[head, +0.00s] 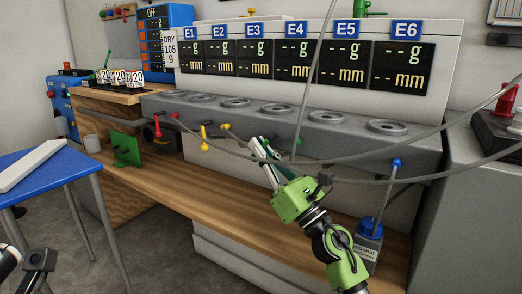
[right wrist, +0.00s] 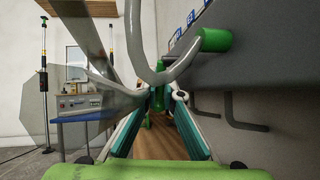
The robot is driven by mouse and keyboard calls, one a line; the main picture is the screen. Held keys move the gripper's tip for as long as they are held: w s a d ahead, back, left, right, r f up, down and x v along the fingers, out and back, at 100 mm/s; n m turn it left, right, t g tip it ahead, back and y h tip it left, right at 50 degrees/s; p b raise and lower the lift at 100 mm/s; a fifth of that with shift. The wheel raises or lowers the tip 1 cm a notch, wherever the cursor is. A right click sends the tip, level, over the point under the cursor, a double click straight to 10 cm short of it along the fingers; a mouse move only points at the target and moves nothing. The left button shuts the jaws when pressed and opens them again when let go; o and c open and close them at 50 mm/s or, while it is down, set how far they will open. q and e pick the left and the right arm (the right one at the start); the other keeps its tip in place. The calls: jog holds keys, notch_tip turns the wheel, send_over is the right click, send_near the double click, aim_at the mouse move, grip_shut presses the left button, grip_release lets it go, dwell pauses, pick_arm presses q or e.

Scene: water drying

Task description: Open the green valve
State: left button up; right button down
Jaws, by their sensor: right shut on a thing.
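My right gripper (head: 263,149) reaches up to the front of the grey ledge, below the E3 and E4 panels. In the right wrist view its two fingers (right wrist: 167,98) close in on a green piece (right wrist: 158,98), which I take to be the green valve's handle. It is shut on this piece; the contact is partly hidden by the fingertips. In the head view the valve is mostly covered by the gripper and cables. A green cylinder on a bent pipe (right wrist: 215,40) shows above right of the fingers. My left gripper is not clearly in view.
A red knob (head: 157,132) and a yellow knob (head: 204,146) sit on the ledge front, left of my gripper. Grey cables cross in front of the ledge. A green bracket (head: 126,149) stands on the wooden bench (head: 215,195). A blue table is at left.

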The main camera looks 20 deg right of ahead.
jog(key=c, duration=2.5)
grip_release()
jog(key=shift+s+f, duration=0.1)
jog(key=v, duration=0.7)
jog(key=shift+s+d+f, duration=0.1)
jog(key=shift+d, duration=0.05)
